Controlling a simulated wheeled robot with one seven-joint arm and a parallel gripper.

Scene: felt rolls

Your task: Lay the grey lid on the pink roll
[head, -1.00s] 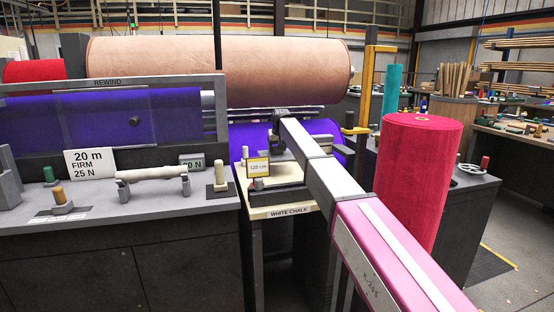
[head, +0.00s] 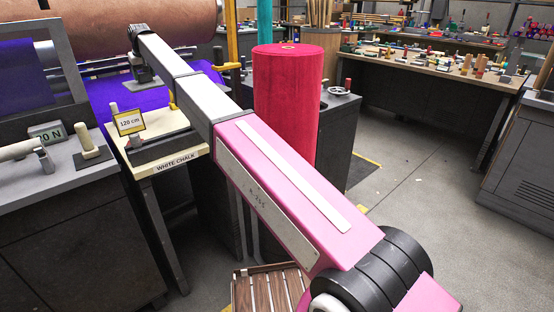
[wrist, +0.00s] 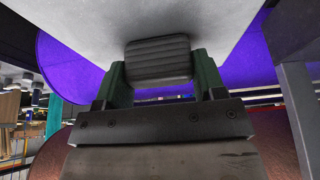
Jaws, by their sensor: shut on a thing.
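The upright deep pink-red roll (head: 286,110) stands right of my arm in the head view, its flat top bare with a small pale core. My arm reaches to the far left, and my gripper (head: 145,75) is small there, above the purple cloth. In the wrist view my gripper (wrist: 158,85) has its green fingers shut on a dark ribbed grey knob. My gripper is well apart from the pink roll.
A purple roll (head: 115,100) and a large salmon roll (head: 80,35) lie at the left. A white-chalk stand (head: 165,150) is below my arm. A teal roll (head: 264,22) and yellow post stand behind the pink roll. A slatted wooden crate (head: 268,290) sits below; floor is open at right.

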